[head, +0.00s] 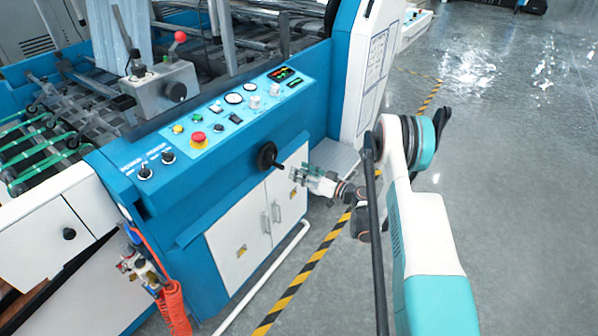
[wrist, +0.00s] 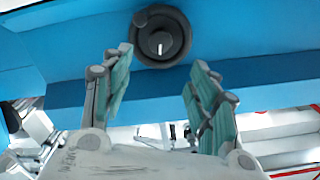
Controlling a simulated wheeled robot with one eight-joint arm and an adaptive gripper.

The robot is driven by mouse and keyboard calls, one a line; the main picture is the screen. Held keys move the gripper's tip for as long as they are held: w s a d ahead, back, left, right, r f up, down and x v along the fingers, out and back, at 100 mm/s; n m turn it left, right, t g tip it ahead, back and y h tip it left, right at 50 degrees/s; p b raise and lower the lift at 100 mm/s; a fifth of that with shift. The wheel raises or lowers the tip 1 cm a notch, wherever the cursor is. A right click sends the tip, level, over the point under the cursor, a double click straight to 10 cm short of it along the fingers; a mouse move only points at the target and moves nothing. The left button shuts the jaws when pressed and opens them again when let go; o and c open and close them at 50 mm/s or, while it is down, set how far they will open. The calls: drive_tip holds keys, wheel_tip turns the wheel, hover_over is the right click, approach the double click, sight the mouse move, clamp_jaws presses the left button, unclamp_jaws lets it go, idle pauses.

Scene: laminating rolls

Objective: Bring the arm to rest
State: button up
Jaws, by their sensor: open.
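My gripper (head: 296,174) is at the end of my white and teal arm, in front of the blue machine's side in the head view. In the wrist view my gripper (wrist: 155,88) is open, its two teal-padded fingers spread apart with nothing between them. A black handwheel (head: 267,156) with a handle sits on the blue panel, just left of the fingertips. It also shows in the wrist view (wrist: 146,48), beyond the fingertips. The fingers look clear of it there, though the exact gap is hard to tell.
The blue machine (head: 215,180) fills the left and middle, with a control panel (head: 232,112) on top and white cabinet doors (head: 240,235) below. A red coiled hose (head: 174,305) hangs at the lower left. A yellow-black stripe (head: 310,270) marks the floor; grey floor (head: 500,180) lies open at right.

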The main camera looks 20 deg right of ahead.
drive_tip(key=w+a+r+m+g+h, duration=0.1)
drive_tip(key=a+r+g, duration=0.15)
drive_tip(key=r, duration=0.65)
drive_tip(key=w+a+r+g+h, duration=0.1)
drive_tip(key=a+r, duration=0.3)
drive_tip(key=r, duration=0.5)
drive_tip(key=s+a+r+m+g+h, duration=0.1)
drive_tip(key=s+a+r+h, duration=0.15)
drive_tip(key=s+r, duration=0.45)
drive_tip(key=s+a+r+g+h, duration=0.1)
drive_tip(key=s+a+r, duration=0.3)
drive_tip(key=r, duration=0.5)
drive_tip(key=s+a+r+m+h, duration=0.1)
drive_tip(key=s+r+h, duration=0.3)
drive_tip(key=s, duration=1.4)
drive_tip(key=s+d+f+g, duration=0.1)
drive_tip(key=s+d+f, duration=0.1)
drive_tip(key=s+f, duration=0.2)
drive_tip(key=s+d+f+g+h, duration=0.1)
drive_tip(key=s+d+f, duration=0.2)
drive_tip(key=s, duration=0.7)
drive_tip(key=shift+f, duration=0.75)
